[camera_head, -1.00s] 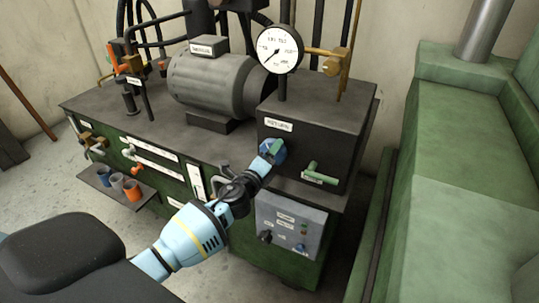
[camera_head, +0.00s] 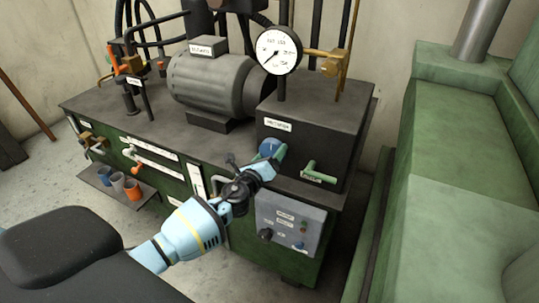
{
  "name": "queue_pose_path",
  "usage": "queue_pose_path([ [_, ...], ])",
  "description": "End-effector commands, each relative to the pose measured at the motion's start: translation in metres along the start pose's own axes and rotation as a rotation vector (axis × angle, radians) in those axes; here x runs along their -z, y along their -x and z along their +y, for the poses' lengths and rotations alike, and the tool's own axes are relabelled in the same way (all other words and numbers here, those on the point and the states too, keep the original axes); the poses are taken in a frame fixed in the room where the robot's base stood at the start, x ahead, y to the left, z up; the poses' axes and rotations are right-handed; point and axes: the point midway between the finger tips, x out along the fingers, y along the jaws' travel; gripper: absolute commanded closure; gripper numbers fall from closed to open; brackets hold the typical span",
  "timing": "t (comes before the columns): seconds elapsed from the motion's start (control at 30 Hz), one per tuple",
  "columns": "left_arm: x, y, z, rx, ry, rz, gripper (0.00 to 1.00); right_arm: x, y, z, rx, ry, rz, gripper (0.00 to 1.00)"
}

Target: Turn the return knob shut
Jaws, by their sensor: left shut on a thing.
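The return knob (camera_head: 268,147) is a round blue piece on the front of the dark box at the right end of the machine, below a small white label (camera_head: 278,125) whose text is too blurred to read. My left gripper (camera_head: 273,157) reaches up from the lower left and is shut on the knob. Its fingers cover part of the knob, with a green piece showing at its right edge. My right gripper is not in view.
A green lever (camera_head: 317,171) sticks out just right of the knob. A grey control panel (camera_head: 290,225) is below. A round white gauge (camera_head: 279,50) stands above the box. A motor (camera_head: 210,85) is at the left, and a small shelf of cups (camera_head: 133,190) is lower left.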

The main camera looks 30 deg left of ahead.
Motion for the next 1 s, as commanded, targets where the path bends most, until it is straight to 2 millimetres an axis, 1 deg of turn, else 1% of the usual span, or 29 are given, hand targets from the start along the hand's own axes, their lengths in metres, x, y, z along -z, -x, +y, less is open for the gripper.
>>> queue_pose_path([
  [0.27,-0.001,0.0,0.001,-0.001,-0.01,-0.001,0.47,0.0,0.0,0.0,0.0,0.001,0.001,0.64],
  [0.3,-0.001,0.0,0.001,-0.001,-0.01,-0.001,0.22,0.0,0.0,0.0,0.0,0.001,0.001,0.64],
  [0.43,-0.001,0.0,0.001,0.0,-0.008,-0.001,0.05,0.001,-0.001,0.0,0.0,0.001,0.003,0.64],
  [0.47,-0.001,0.0,0.001,0.0,-0.008,-0.001,0.03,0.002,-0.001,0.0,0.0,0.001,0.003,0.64],
  [0.77,0.0,0.001,0.0,0.0,-0.005,0.0,0.03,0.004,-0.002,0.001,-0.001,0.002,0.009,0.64],
  [0.87,0.0,0.008,0.0,0.0,-0.005,0.001,0.03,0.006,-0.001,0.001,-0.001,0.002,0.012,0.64],
  [1.0,-0.001,0.026,0.0,0.001,-0.006,0.0,0.03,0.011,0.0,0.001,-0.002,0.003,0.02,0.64],
])
